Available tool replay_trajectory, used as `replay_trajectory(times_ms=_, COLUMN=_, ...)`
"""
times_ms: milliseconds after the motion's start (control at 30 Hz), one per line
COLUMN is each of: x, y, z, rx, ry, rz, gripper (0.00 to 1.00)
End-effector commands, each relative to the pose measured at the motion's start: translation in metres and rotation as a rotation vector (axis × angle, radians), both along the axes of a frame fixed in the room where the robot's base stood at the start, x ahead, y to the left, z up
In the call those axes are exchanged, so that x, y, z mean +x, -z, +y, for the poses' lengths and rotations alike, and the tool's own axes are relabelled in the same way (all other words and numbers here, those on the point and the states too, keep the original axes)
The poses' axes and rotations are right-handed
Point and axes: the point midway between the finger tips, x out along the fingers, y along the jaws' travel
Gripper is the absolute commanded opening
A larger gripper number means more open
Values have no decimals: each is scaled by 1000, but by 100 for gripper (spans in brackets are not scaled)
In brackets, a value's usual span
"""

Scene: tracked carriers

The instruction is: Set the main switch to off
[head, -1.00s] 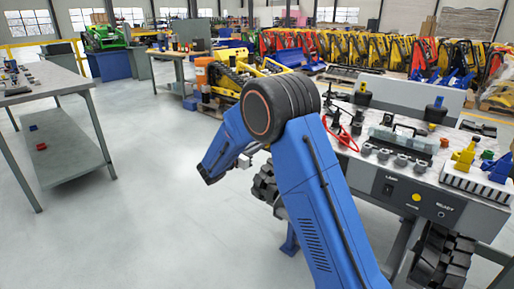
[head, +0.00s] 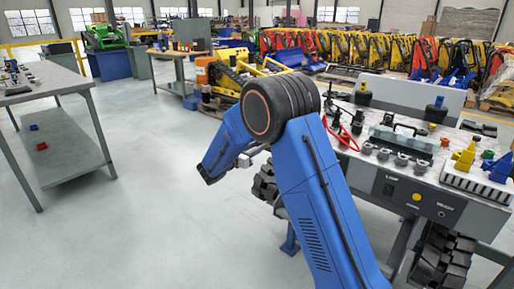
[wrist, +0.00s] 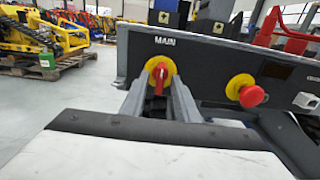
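The main switch (wrist: 159,77) is a red handle on a yellow disc, under the word MAIN on a grey panel in the wrist view. Its handle stands upright. My gripper (wrist: 161,84) is in front of it, with one grey finger to the left of the handle and one to the right. The fingers are apart, and yellow of the disc shows between them and beside the handle. Whether either finger touches the handle is hard to tell.
A red push button on a yellow ring (wrist: 245,91) sits right of the switch on the same panel. The bench (head: 400,185) carries several parts, including a red cable loop (head: 342,132). A grey table (head: 65,88) stands at the left, with open floor between.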

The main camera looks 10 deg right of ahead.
Motion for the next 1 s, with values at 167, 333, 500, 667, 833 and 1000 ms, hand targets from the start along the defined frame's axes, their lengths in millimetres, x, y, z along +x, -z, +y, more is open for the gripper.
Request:
replay_trajectory(times_ms=167, x=-3, y=-1, z=4, rx=1, ry=-1, rz=-1, gripper=28)
replay_trajectory(times_ms=333, x=-16, y=-1, z=23, rx=0, ry=-2, rz=-1, gripper=28)
replay_trajectory(times_ms=500, x=-35, y=0, z=50, rx=-1, ry=-3, rz=-1, gripper=28)
replay_trajectory(times_ms=667, x=-54, y=0, z=77, rx=-1, ry=-4, rz=-1, gripper=28)
replay_trajectory(times_ms=833, x=-74, y=0, z=103, rx=-1, ry=-3, rz=-1, gripper=28)
replay_trajectory(times_ms=1000, x=-90, y=0, z=125, rx=0, ry=-3, rz=0, gripper=28)
